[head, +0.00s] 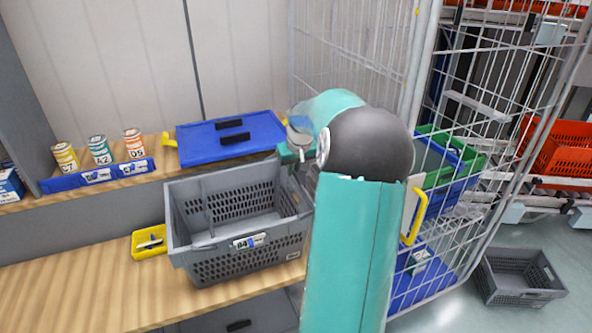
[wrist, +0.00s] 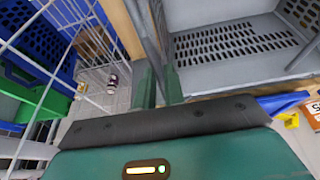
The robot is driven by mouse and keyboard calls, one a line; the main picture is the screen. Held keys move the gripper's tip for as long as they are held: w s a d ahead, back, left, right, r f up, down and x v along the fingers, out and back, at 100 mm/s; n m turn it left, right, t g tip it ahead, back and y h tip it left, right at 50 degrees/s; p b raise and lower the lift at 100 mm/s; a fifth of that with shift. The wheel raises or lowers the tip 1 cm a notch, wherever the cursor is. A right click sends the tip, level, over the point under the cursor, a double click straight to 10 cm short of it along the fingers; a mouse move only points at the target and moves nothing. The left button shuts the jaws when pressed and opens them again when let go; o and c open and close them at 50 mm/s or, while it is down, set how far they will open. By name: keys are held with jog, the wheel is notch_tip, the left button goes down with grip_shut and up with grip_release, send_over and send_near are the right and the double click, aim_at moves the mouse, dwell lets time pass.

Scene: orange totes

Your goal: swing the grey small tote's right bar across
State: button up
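The grey small tote (head: 215,262) stands upright on the wooden bench, open at the top and empty as far as I can see. Its right bar (head: 288,187) runs along the right rim, partly hidden by my arm. In the wrist view the bar (wrist: 147,30) comes down from the top edge to my fingers, beside the tote's slotted inside (wrist: 230,45). My gripper (wrist: 158,84) is at this bar, its two green fingers close together on either side of it. In the head view my gripper (head: 298,157) is at the tote's far right corner, its fingers mostly hidden.
A blue lidded box (head: 230,133) lies behind the tote, and a small yellow tray (head: 149,242) is at its left. Several cans (head: 98,150) stand on the back shelf. A wire cage (head: 470,130) with green and blue totes is close on the right. The bench's front left is clear.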

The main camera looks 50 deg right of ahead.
jog(key=shift+w+a, duration=0.15)
jog(key=shift+a, duration=0.1)
jog(key=shift+w+a+r, duration=0.4)
jog(key=shift+a, duration=0.3)
jog(key=shift+w+a, duration=0.4)
jog(key=shift+a, duration=0.3)
